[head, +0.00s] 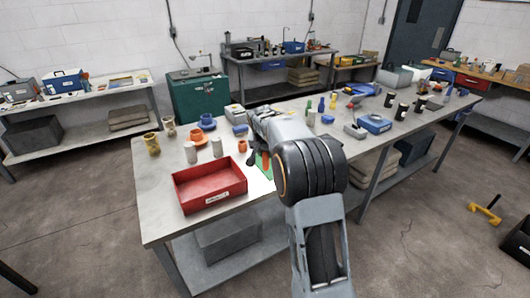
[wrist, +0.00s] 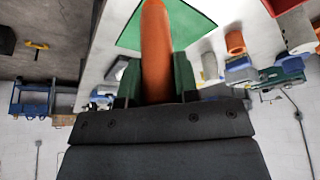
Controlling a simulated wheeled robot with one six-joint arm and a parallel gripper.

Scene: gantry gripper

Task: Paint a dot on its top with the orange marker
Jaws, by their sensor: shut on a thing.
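My gripper (head: 260,160) is over the near left part of the long workbench, largely hidden by my own arm in the head view. It is shut on the orange marker (head: 267,163).
A red tray (head: 210,188) stands left of the green square on the bench (head: 160,215). Orange cups (head: 199,136), pale cylinders (head: 190,152) and tan vases (head: 152,144) stand behind it. Blue boxes (head: 375,123) and several dark cups fill the right part.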

